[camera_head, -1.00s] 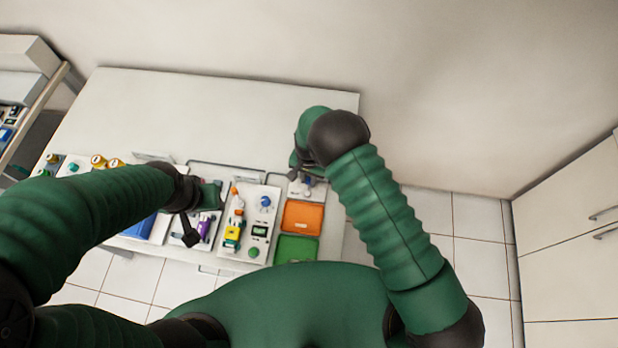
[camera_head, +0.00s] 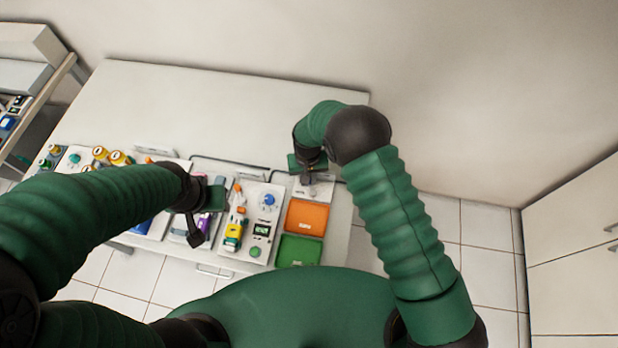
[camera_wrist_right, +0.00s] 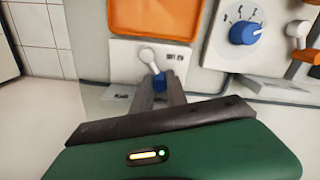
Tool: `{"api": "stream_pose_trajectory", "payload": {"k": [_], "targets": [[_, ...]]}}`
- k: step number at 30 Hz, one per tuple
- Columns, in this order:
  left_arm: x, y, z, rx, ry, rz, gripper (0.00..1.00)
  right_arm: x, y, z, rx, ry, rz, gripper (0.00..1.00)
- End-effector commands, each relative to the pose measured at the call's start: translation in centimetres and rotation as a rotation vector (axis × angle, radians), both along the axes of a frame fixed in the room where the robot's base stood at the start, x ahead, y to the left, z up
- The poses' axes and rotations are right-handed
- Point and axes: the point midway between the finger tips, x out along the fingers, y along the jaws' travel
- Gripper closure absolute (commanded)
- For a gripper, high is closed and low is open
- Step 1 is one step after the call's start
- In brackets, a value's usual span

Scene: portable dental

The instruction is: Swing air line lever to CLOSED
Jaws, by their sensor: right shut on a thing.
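The air line lever (camera_wrist_right: 158,80) is on a small white panel (camera_wrist_right: 120,52). It has a pale round end and a blue end, and it slants in the right wrist view. My right gripper (camera_wrist_right: 159,92) is shut on the blue end. In the head view my right gripper (camera_head: 307,174) is over the same panel (camera_head: 325,189) and hides the lever. The panel's small print is too small to read. My left gripper (camera_head: 194,222) hangs over the panels left of centre, and its finger gap cannot be made out.
An orange tray (camera_head: 308,217) and a green tray (camera_head: 299,251) lie beside the lever panel. A panel with a blue dial (camera_head: 268,200) is to their left. A grey tube (camera_head: 228,163) runs behind the panels. The table's back part (camera_head: 230,105) is clear.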

Motion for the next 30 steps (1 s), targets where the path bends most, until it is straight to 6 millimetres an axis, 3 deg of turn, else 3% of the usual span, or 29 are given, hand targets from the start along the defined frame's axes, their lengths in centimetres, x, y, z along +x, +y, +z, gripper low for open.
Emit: {"api": "stream_pose_trajectory", "payload": {"k": [14, 15, 16, 25, 30], "targets": [[0.0, 0.0, 0.0, 0.0, 0.0, 0.0, 0.6, 0.1, 0.2, 0.2, 0.002, -0.002, 0.018, 1.0], [0.0, 0.0, 0.0, 0.0, 0.0, 0.0, 0.6, 0.1, 0.2, 0.2, 0.002, -0.002, 0.018, 0.77], [0.0, 0.0, 0.0, 0.0, 0.0, 0.0, 0.6, 0.0, 0.2, 0.2, 0.002, -0.002, 0.018, 0.73], [0.0, 0.0, -0.1, 0.0, 0.0, 0.0, 0.6, 0.1, 0.1, 0.1, 0.001, -0.001, 0.017, 0.72], [0.0, 0.0, -0.6, 0.0, 0.0, 0.0, 0.6, 0.2, 0.1, 2.2, 0.001, -0.004, 0.017, 0.72]]}}
